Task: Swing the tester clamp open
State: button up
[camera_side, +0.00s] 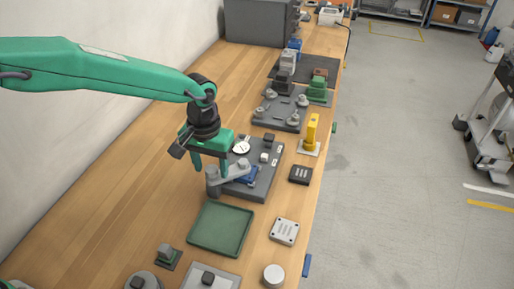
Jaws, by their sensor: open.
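The tester (262,184) is a dark grey plate on the wooden bench, with a white round dial (241,147) and small blocks on it. Its clamp (232,172) is a grey arm with rounded ends, lying across a blue part (247,177) near the plate's left front. My gripper (210,168) points down with its green fingers apart, at the clamp's left end. One finger is close to the clamp arm; I cannot tell whether it touches. The blue part is partly hidden under the clamp.
A green tray (220,254) lies in front of the tester. A black block (300,174), a yellow upright piece (312,131) and a light plate (284,232) stand along the right edge. A grey fixture (279,111) stands behind. Bare bench lies to the left.

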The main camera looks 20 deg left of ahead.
grip_shut()
jog(key=shift+n, duration=0.5)
jog(key=n, duration=0.3)
jog(key=shift+n, duration=0.3)
jog(key=n, duration=0.9)
jog(key=shift+r, duration=0.1)
jog(key=n, duration=0.4)
jog(key=shift+n, duration=0.3)
